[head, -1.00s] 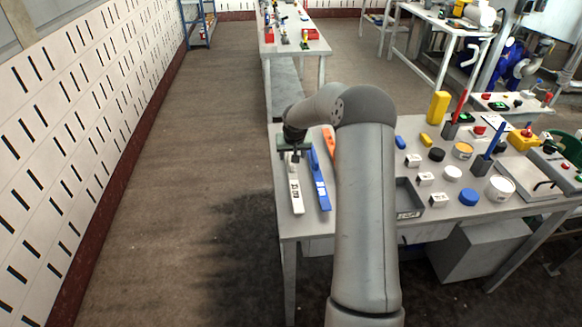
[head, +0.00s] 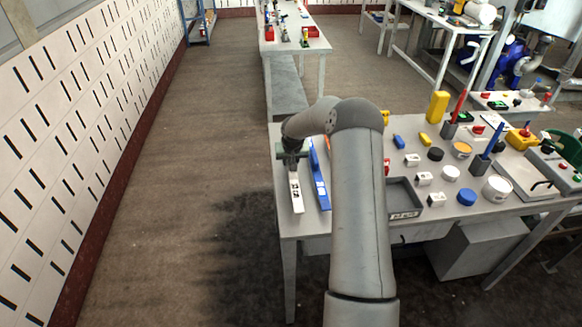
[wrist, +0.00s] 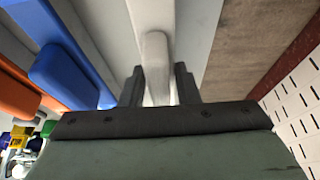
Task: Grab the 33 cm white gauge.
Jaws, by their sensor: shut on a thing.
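The white gauge (head: 296,191) is a long white bar with dark marks, lying along the left edge of the table in the head view. My gripper (head: 292,157) is at its far end. In the wrist view my gripper (wrist: 159,87) has one dark finger on each side of the white gauge (wrist: 151,20), and is shut on it. The gauge appears to lie at table level; whether it is lifted at all I cannot tell. The far end of the gauge is partly hidden by my gripper in the head view.
A blue gauge (head: 319,185) lies close to the right of the white one; it also shows in the wrist view (wrist: 70,75). An orange piece (wrist: 20,98) lies beyond it. A grey tray (head: 421,199), blocks, cups and lids fill the table's right. The floor to the left is clear.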

